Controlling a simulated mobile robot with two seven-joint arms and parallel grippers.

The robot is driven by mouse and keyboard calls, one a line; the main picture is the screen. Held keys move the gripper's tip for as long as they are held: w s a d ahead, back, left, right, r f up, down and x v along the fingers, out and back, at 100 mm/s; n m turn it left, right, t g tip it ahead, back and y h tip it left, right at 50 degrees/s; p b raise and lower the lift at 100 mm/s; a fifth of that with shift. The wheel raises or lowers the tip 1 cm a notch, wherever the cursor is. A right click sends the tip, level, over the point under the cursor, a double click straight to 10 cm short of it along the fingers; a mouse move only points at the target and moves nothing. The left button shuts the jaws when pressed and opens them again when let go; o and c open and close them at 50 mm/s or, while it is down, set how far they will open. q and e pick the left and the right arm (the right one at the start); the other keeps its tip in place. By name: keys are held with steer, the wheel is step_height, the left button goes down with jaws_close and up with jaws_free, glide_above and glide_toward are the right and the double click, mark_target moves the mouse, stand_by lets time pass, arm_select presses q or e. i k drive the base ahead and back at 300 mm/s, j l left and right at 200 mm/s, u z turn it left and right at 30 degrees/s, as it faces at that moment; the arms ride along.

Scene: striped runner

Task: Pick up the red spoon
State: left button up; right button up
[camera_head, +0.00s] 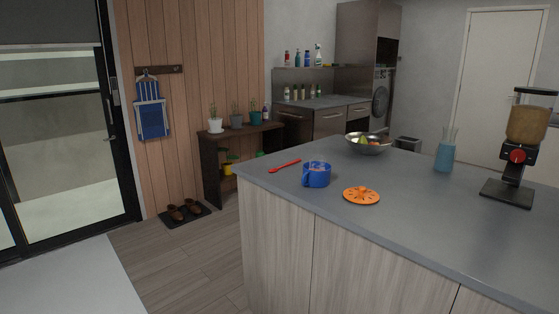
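The red spoon (285,166) lies flat on the grey counter (420,213), near its far left corner. It lies at a slant, with its bowl end toward the lower left and its handle toward the upper right. A blue mug (317,177) stands just to its right and nearer to me, apart from it. Neither of my grippers is in the head view.
An orange citrus squeezer (361,196) sits right of the mug. A metal fruit bowl (369,144) stands behind. A blue pitcher (446,155) and a dispenser (514,150) stand at the right. Wood floor (180,257) lies clear left of the counter.

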mark_target(274, 170)
steer(key=i+j, duration=0.3)
steer(key=i, duration=0.2)
steer(key=i+j, duration=0.3)
steer(key=i, duration=0.2)
steer(key=i+j, duration=0.35)
steer(key=i, duration=0.2)
steer(key=i+j, duration=0.3)
steer(key=i, duration=0.2)
steer(key=u, duration=0.05)
